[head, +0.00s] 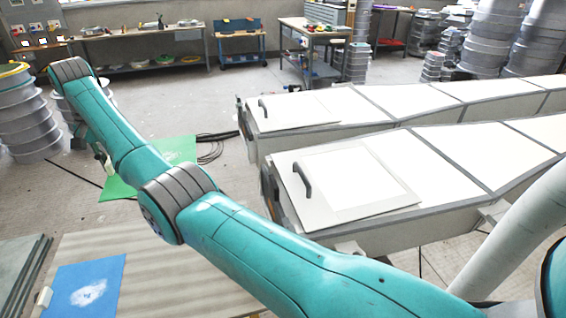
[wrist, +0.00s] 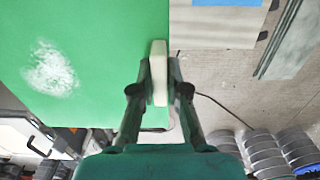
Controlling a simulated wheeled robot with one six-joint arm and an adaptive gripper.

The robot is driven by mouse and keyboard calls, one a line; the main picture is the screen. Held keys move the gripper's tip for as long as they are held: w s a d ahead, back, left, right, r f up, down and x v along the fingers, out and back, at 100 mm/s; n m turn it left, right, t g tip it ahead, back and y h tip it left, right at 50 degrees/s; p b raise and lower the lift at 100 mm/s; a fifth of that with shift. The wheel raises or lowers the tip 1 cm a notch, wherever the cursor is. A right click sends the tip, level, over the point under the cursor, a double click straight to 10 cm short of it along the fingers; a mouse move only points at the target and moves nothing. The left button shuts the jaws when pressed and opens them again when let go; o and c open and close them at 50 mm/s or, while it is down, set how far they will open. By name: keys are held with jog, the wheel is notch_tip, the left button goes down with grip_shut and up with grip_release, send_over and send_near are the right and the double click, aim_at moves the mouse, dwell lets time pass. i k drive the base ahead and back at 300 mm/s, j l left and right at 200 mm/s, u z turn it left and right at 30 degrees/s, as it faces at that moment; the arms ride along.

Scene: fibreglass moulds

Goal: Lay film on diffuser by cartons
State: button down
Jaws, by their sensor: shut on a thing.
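A green sheet with a whitish patch (wrist: 90,30), likely the film, has a cream grip block (wrist: 158,75) on its edge. My gripper (wrist: 160,78) is shut on that block. In the head view the green sheet (head: 125,188) hangs left of the moulds, partly hidden by my arm; its height above the floor is unclear. Two long pale moulds with white tops, a near one (head: 445,150) and a far one (head: 400,98), run to the right. I cannot tell which is the diffuser. No cartons can be clearly made out.
A blue sheet (head: 75,290) with a whitish patch lies on a pale board (head: 150,270). Handled white panels lie on the near mould (head: 345,180) and far mould (head: 300,110). Stacked grey rings (head: 25,125) stand left. Black cables (head: 210,150) lie on the floor.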

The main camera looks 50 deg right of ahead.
aim_at(351, 175)
jog(key=k+l, duration=0.25)
jog(key=l, duration=0.15)
jog(key=k+l, duration=0.25)
jog(key=l, duration=0.2)
jog(key=k+l, duration=0.25)
jog(key=l, duration=0.15)
jog(key=k+l, duration=0.25)
jog(key=l, duration=0.2)
jog(key=k+l, duration=0.25)
jog(key=l, duration=0.15)
